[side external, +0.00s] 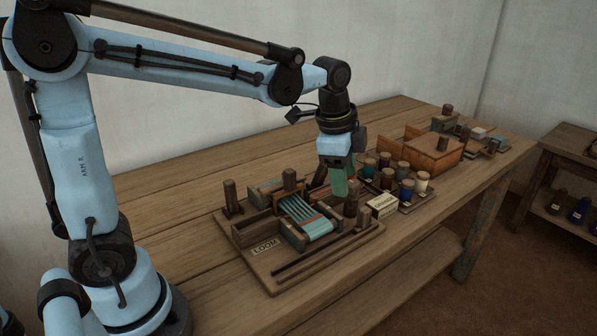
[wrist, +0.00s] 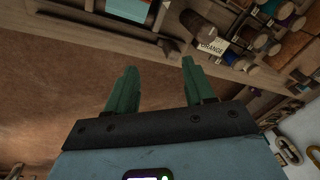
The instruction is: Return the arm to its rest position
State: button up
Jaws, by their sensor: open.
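My light blue arm reaches over the wooden bench in the side view. My gripper (side external: 340,188) points down above the right back part of the loom board, close to a dark upright peg. In the wrist view the two green fingers of my gripper (wrist: 157,72) stand apart with nothing between them. The loom (side external: 306,220) carries teal threads on a wooden frame, and its board bears a LOOM label (side external: 265,246). Part of the teal threads shows at the top of the wrist view (wrist: 130,9). Whether the fingertips touch anything cannot be told.
Several thread spools (side external: 406,192) stand on a rack right of my gripper, with a pale labelled block (side external: 382,206) in front. An ORANGE label (wrist: 212,46) shows in the wrist view. A wooden box (side external: 432,155) stands farther right. The bench's left part (side external: 160,215) is bare.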

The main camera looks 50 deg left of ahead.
jog(key=s+a+f+n+t, duration=0.1)
jog(key=s+n+t, duration=0.3)
jog(key=s+n, duration=0.7)
jog(key=shift+s+a+f+t, duration=0.3)
jog(key=shift+s+a, duration=0.05)
jog(key=shift+a, duration=0.1)
